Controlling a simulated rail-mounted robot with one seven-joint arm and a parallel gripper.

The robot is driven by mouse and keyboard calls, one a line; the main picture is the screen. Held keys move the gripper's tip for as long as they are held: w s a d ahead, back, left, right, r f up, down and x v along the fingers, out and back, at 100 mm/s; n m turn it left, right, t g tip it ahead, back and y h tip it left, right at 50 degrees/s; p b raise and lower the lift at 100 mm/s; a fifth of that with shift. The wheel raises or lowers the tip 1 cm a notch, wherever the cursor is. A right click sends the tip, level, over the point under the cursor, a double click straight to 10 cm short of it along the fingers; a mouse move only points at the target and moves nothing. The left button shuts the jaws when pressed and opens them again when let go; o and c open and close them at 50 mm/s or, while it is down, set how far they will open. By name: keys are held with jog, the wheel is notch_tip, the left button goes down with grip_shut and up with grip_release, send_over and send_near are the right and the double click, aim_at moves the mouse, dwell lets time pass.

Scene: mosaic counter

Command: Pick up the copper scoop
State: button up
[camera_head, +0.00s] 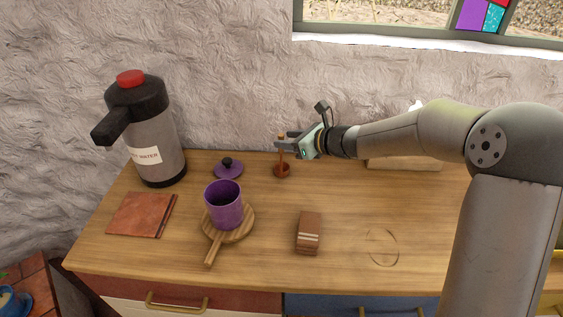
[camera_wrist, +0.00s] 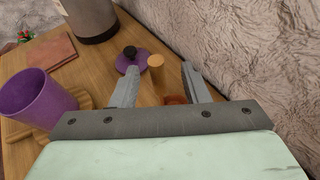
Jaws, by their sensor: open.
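The copper scoop (camera_head: 282,171) stands upright near the back of the counter, its reddish bowl on the wood and its thin handle rising to a tan tip. My gripper (camera_head: 281,142) is open at the upper handle, reaching in from the right. In the wrist view, the tan handle tip of the scoop (camera_wrist: 156,60) shows between the spread fingers of my gripper (camera_wrist: 160,68), with visible gaps on either side. The reddish bowl is partly hidden behind the gripper body there.
A purple lidded piece (camera_head: 228,168) lies left of the scoop. A purple cup (camera_head: 224,205) stands on a round wooden board (camera_head: 241,224). A water dispenser (camera_head: 158,130) stands back left. A brown block (camera_head: 309,232) lies in front. The stone wall (camera_head: 230,70) is close behind.

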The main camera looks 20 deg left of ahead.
jog(key=x, duration=0.5)
jog(key=shift+s+d+f+p, duration=0.1)
jog(key=shift+s+f+p, duration=0.1)
jog(key=shift+f+p, duration=0.2)
jog(key=shift+r, duration=0.1)
grip_shut()
jog(key=s+d+r+b, duration=0.1)
jog(key=s+d+r, duration=0.5)
jog(key=d+r, duration=0.6)
jog(key=shift+d+r, duration=0.3)
jog(key=shift+r, duration=0.2)
jog(key=shift+s, duration=0.15)
